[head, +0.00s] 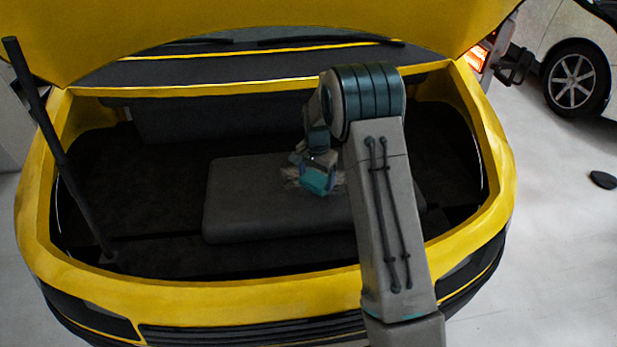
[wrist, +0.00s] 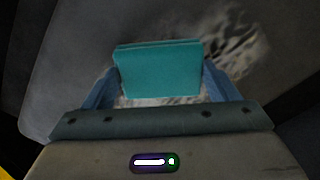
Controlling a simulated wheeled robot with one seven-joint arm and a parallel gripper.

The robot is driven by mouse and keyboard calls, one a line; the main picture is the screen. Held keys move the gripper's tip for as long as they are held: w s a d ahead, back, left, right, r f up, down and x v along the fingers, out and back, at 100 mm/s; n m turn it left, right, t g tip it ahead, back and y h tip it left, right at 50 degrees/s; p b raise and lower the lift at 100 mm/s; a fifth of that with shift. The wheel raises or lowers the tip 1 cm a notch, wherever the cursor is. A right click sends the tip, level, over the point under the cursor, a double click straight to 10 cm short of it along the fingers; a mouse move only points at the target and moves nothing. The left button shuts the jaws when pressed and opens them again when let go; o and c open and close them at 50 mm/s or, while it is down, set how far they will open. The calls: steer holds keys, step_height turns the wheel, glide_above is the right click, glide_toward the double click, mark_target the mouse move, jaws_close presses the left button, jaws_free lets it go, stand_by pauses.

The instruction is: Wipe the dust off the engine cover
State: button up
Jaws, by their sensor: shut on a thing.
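The engine cover (head: 240,205) is a dark grey, rounded box in the middle of the open bay. My gripper (head: 318,165) is over its upper middle part, shut on a teal block-shaped wiper (head: 317,182). In the wrist view the wiper (wrist: 158,70) sits between the two blue fingers of my gripper (wrist: 160,88). Pale dust (wrist: 235,45) lies in a streaky patch on the cover, to the right of the wiper and also beneath it. Whether the wiper touches the cover I cannot tell. My arm hides the cover's right part in the head view.
The yellow car body (head: 200,315) rims the bay, and its raised hood (head: 250,25) hangs above. A black prop rod (head: 62,150) stands at the left. Another car's wheel (head: 575,82) and a small dark disc (head: 603,179) are on the floor at right.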

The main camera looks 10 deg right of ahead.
mark_target(307, 173)
steer(key=shift+d+b, duration=0.65)
steer(key=shift+d, duration=5.35)
steer(key=shift+w+p, duration=0.35)
steer(key=shift+w, duration=1.05)
steer(key=shift+a+f+b, duration=0.1)
steer(key=shift+a+b, duration=0.2)
steer(key=shift+a, duration=10.4)
steer(key=shift+w+p, duration=0.35)
steer(key=shift+w, duration=1)
steer(key=shift+d+b, duration=0.3)
steer(key=shift+d, duration=3.5)
